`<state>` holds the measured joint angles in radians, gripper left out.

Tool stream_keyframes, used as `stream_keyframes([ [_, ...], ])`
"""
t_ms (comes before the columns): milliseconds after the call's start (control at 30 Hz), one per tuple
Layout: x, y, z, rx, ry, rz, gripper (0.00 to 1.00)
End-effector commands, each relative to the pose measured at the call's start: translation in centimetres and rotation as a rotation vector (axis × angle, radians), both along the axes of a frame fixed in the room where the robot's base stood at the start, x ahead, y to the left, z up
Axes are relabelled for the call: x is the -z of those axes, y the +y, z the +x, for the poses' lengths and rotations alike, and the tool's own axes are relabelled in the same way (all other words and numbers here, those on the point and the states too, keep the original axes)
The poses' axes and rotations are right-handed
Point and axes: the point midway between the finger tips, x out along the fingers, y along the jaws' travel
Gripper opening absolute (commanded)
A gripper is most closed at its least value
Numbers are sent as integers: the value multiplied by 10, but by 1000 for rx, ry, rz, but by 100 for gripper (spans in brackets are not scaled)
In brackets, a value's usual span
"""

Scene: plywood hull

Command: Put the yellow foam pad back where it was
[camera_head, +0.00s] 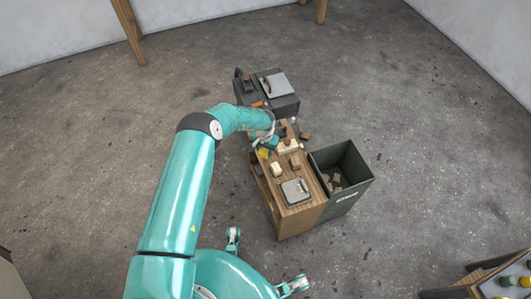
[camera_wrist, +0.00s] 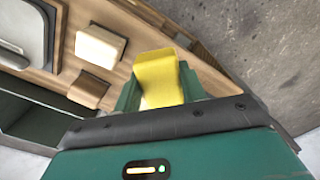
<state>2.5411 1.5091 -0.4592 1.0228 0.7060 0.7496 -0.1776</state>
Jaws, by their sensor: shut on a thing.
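The yellow foam pad (camera_wrist: 157,75) is gripped between the two green fingers of my gripper (camera_wrist: 157,92) in the wrist view. In the head view the pad (camera_head: 263,154) shows as a small yellow patch below my gripper (camera_head: 266,143), near the left edge of the wooden bench (camera_head: 309,213). My gripper is shut on the pad over the bench top. Whether the pad touches the bench top cannot be told. Its lower end is hidden by the gripper body in the wrist view.
A cream block (camera_head: 277,169), brown blocks and a grey tray (camera_head: 296,191) are on the bench. A dark green bin (camera_head: 357,167) with brown pieces stands at its right. A dark box (camera_head: 282,102) stands behind. The concrete floor to the left is clear.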

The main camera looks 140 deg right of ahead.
Motion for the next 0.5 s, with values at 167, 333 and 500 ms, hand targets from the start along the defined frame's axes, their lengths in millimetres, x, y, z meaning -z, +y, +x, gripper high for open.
stream_keyframes([
  [167, 8, -2, -7, 0, 0, 0, 16],
  [333, 25, -4, -11, -2, -2, 1, 16],
  [500, 43, -4, -11, -1, 0, 1, 16],
])
